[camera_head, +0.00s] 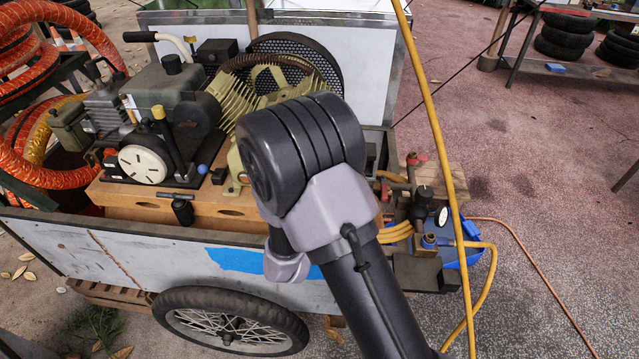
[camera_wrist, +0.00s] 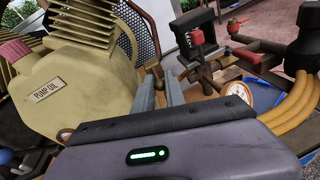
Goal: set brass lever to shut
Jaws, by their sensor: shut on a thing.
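My gripper (camera_wrist: 160,84) reaches forward in the wrist view, its two grey fingers close together and shut on a small brass-brown piece at their tips, which appears to be the brass lever (camera_wrist: 153,69). Most of the lever is hidden by the fingers, so its angle cannot be told. A tan pump housing labelled "PUMP OIL" (camera_wrist: 48,92) stands just left of the fingers. In the head view my arm covers the gripper and the lever.
Right of the fingers are dark pipework with a red part (camera_wrist: 196,37), a white gauge (camera_wrist: 262,97) and yellow hoses (camera_wrist: 297,100). In the head view, the cart's side wall (camera_head: 100,262) runs along the front, and a yellow hose (camera_head: 436,120) rises right of my arm.

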